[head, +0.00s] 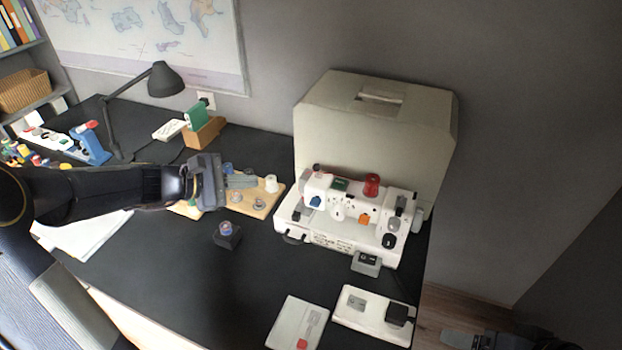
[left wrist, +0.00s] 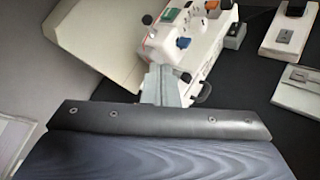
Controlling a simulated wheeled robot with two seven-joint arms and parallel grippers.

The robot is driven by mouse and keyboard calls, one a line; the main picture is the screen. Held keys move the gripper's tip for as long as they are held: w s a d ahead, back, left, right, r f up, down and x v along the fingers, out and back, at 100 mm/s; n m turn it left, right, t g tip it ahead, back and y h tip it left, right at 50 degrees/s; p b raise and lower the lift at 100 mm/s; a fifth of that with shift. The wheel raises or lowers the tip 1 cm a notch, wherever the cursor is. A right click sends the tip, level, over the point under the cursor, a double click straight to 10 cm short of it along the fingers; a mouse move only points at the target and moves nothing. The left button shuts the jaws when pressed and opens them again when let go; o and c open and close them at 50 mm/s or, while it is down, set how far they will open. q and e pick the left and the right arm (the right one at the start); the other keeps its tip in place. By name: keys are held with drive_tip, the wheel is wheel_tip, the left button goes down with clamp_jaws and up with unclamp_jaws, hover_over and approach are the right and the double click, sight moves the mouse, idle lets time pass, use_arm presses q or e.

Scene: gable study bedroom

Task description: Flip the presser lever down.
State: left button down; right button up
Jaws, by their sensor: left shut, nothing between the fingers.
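The white sewing machine (head: 340,237) stands on the dark desk at the right, in front of its beige cover. A small blue part (head: 315,201) is at the left end of its head and an orange one (head: 364,218) is on its front. I cannot tell which part is the presser lever. My left gripper (head: 243,181) is shut and empty, above the wooden spool board, left of the machine and apart from it. In the left wrist view its fingers (left wrist: 164,84) point towards the machine (left wrist: 168,42). My right gripper (head: 460,340) shows at the bottom right, its fingers unclear.
The beige cover (head: 325,115) stands behind the machine. The spool board (head: 270,200) and a dark block with a spool (head: 228,240) are near my left gripper. A grey pedal-like block (head: 366,262) and two flat plates (head: 298,322) lie in front. The desk's front middle is clear.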

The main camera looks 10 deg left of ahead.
use_arm(q)
drive_tip(key=w+f, duration=0.1)
drive_tip(key=w+f+n, duration=0.1)
drive_tip(key=shift+w+a+n+t, duration=0.3)
drive_tip(key=shift+w+a, duration=0.05)
drive_tip(key=p, duration=0.2)
approach(317, 170)
drive_tip(key=w+d+f, duration=0.2)
drive_tip(key=w+f, duration=0.2)
drive_tip(key=w, duration=0.1)
drive_tip(key=shift+d+r, duration=0.2)
drive_tip(key=shift+d, duration=0.25)
